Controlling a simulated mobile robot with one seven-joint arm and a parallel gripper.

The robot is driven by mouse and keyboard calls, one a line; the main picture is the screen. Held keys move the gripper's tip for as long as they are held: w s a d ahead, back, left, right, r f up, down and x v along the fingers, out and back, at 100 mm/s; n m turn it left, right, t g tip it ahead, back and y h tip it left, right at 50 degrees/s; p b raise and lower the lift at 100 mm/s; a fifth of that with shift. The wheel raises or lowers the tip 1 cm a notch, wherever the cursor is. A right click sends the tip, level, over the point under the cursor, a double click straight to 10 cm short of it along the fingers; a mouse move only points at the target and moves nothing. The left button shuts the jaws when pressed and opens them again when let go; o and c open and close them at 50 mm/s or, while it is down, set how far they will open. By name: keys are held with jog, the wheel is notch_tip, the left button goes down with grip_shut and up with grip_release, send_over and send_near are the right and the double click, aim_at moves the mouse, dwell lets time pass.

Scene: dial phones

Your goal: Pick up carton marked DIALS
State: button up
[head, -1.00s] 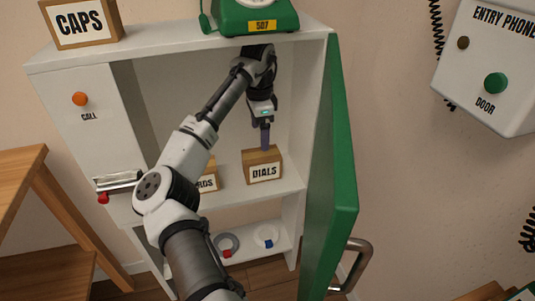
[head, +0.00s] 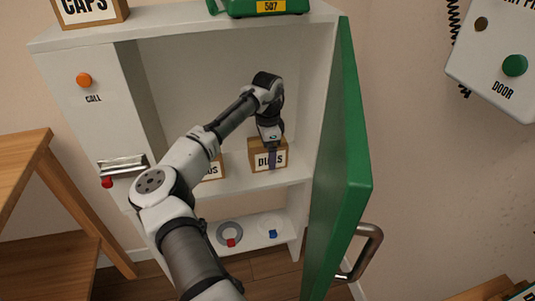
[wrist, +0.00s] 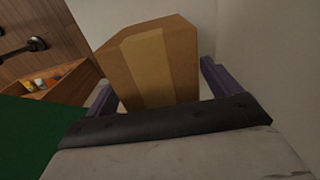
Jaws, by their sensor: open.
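The brown carton marked DIALS (head: 256,162) stands upright on the cabinet's middle shelf, at the right, with its white label facing out. My gripper (head: 272,163) points down at this carton, and a purple finger hides part of the label. In the wrist view the carton's top with a paler tape strip (wrist: 150,62) lies between the two spread purple fingers (wrist: 156,82). The gripper is open, with one finger on each side of the carton. I cannot tell whether either finger touches it.
Another carton (head: 215,168), its label partly hidden by my arm, stands left of DIALS. The green door (head: 340,170) is open at the right. A green telephone (head: 262,6) and the CAPS carton (head: 92,10) are on top. A grey ring (head: 229,231) lies on the lower shelf.

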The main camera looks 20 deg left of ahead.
jog(key=c, duration=1.3)
